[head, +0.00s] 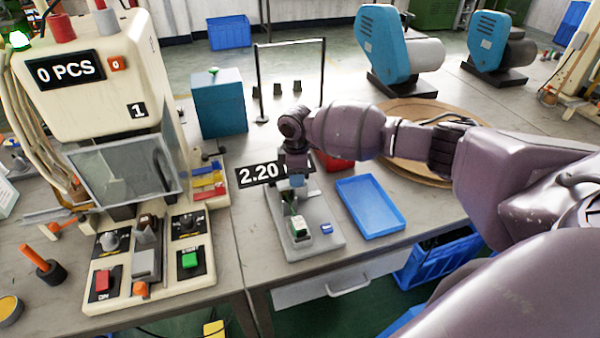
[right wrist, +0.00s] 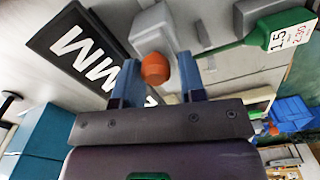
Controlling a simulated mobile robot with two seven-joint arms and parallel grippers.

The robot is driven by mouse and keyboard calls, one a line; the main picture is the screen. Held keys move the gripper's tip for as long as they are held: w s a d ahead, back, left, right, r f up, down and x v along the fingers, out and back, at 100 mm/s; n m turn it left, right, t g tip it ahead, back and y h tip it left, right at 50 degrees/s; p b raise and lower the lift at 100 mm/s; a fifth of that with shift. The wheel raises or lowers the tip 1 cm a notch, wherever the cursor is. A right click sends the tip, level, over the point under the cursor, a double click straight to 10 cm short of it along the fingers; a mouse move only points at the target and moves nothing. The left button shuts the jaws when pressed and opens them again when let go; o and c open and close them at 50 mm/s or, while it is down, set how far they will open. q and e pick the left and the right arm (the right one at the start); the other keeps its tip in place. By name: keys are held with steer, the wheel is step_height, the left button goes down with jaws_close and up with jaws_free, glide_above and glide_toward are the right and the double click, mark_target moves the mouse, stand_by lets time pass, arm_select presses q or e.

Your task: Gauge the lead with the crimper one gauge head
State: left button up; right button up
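The grey gauge (head: 318,243) stands on the bench, with a black display (head: 262,172) behind it reading 2.20; its MM lettering shows in the right wrist view (right wrist: 85,55). My right gripper (head: 297,182) points down over the gauge. In the right wrist view its two blue fingers (right wrist: 160,75) stand apart, with an orange knob (right wrist: 155,68) between or just beyond their tips; I cannot tell whether they touch it. A green piece with a white label (right wrist: 290,30) reading 1.5 and 2.30 lies at the gauge; I cannot make out the lead separately. My left gripper is out of view.
A cream crimping machine (head: 95,95) marked 1, showing 0 PCS, stands left with red and green buttons. An empty blue tray (head: 370,205) lies right of the gauge. A red bin (head: 338,164) and a teal box (head: 218,105) stand behind. A round wooden board (head: 400,170) lies back right.

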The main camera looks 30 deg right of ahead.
steer(key=shift+o, duration=1.1)
steer(key=shift+d, duration=0.1)
steer(key=shift+r, duration=0.1)
step_height(320, 180, up, 9)
steer(key=shift+p, duration=0.6)
steer(key=shift+r, duration=0.8)
